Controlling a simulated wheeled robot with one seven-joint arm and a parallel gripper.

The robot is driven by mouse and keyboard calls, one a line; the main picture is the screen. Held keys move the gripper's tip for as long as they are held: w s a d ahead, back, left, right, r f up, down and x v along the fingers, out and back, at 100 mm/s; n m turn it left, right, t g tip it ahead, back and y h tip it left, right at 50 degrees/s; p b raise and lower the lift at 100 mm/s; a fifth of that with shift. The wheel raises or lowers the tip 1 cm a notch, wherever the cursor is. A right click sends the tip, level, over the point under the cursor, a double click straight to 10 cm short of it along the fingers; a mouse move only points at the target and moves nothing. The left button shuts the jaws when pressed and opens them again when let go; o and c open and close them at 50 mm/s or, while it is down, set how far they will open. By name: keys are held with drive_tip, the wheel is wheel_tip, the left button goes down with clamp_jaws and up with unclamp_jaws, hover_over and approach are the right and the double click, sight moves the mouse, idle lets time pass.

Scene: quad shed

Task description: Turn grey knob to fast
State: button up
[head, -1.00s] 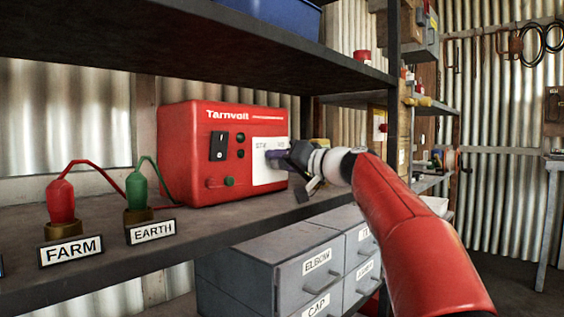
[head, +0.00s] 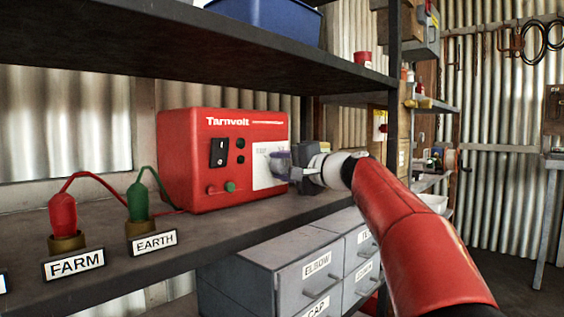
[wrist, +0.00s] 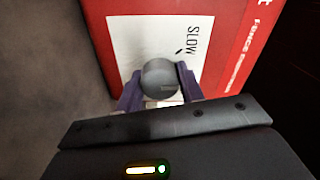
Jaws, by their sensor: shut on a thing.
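The grey knob (wrist: 160,78) sits on the white dial plate (wrist: 145,36) of a red Tarnvolt box (head: 205,150) on the shelf. In the wrist view my gripper (wrist: 160,86) is shut on the knob, with one purple finger on each side of it. The word SLOW and a short black tick show on the plate beyond the knob. A fast label cannot be made out; the gripper covers part of the plate. In the head view my gripper (head: 279,160) reaches the box's right side and largely hides the knob.
The FARM terminal (head: 63,216) with a red cap and the EARTH terminal (head: 138,203) with a green cap stand left of the box, wired to it. Grey drawers (head: 290,270) are below. An upper shelf with a blue bin (head: 265,15) is overhead.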

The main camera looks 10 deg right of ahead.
drive_tip(key=m+p, duration=0.2)
drive_tip(key=m, duration=0.2)
drive_tip(key=shift+r+m, duration=0.1)
drive_tip(key=shift+m, duration=0.2)
drive_tip(key=shift+f+m+p, duration=0.2)
drive_tip(key=shift+m+p, duration=1.4)
drive_tip(key=shift+m, duration=0.8)
drive_tip(key=o, duration=1)
drive_tip(key=shift+d, duration=0.1)
drive_tip(key=b+v, duration=0.1)
drive_tip(key=v, duration=0.6)
drive_tip(key=shift+s+d+r, duration=0.1)
drive_tip(key=shift+s+d, duration=0.15)
drive_tip(key=shift+s, duration=0.05)
